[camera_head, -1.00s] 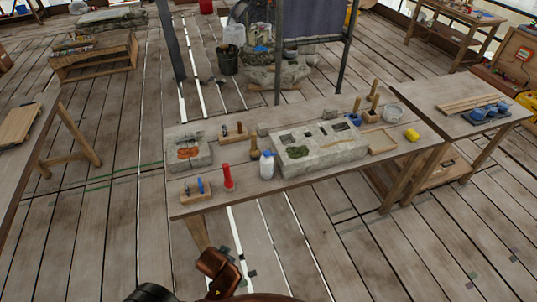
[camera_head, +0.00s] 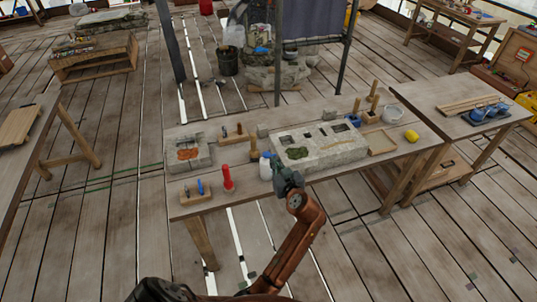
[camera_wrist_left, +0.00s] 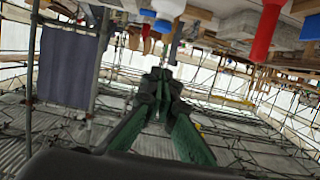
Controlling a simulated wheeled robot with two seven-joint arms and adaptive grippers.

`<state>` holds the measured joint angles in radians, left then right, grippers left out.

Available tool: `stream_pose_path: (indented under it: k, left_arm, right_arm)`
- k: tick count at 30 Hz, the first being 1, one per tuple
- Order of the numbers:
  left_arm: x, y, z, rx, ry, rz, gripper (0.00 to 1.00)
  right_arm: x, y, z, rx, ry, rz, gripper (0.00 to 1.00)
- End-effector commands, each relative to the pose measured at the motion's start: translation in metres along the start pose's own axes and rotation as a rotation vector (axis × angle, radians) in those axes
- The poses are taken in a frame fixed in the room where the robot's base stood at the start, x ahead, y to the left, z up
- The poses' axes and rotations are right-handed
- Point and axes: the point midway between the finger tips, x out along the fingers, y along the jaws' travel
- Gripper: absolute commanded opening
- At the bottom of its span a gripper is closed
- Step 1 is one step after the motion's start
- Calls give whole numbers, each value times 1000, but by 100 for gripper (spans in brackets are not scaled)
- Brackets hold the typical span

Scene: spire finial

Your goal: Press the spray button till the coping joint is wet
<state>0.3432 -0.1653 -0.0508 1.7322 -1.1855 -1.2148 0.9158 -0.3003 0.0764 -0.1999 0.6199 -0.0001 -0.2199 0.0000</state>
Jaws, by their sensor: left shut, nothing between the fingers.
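The white spray bottle (camera_head: 265,168) with a blue top stands upright on the workbench. Its blue and white top also shows, upside down, at the top edge of the wrist view (camera_wrist_left: 165,9). My left gripper (camera_head: 284,170) is shut and empty, just right of the bottle in the head view; I cannot tell whether they touch. In the wrist view its dark green fingers (camera_wrist_left: 160,82) meet at the tips. A large grey stone block (camera_head: 340,155) with recesses and a green patch lies behind the gripper. I cannot tell which seam is the coping joint. My right gripper is out of view.
A red cylinder (camera_head: 228,180) and a wooden rack with blue tools (camera_head: 197,192) stand left of the bottle. A smaller stone block with an orange patch (camera_head: 187,155) lies behind them. A yellow item (camera_head: 411,136) sits right. Floor in front of the bench (camera_head: 215,213) is open.

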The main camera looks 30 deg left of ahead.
Motion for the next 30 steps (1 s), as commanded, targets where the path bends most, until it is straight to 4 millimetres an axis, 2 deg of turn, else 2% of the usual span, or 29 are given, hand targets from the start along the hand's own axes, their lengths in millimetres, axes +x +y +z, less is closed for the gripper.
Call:
stream_pose_path:
  k: [3, 12, 16, 20, 30]
  left_arm:
    - [-3, 9, -11, -14, 26, 0, 0]
    - [-3, 9, -12, -14, 28, -1, 0]
    - [4, 8, -12, -13, 28, -2, 0]
    - [22, 8, -14, -12, 30, -3, 0]
    - [92, 8, -16, -11, 29, -3, 0]
  right_arm:
    - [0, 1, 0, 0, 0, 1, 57]
    - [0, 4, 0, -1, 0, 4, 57]
    - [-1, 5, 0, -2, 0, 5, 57]
    - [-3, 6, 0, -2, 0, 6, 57]
    - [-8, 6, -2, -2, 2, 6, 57]
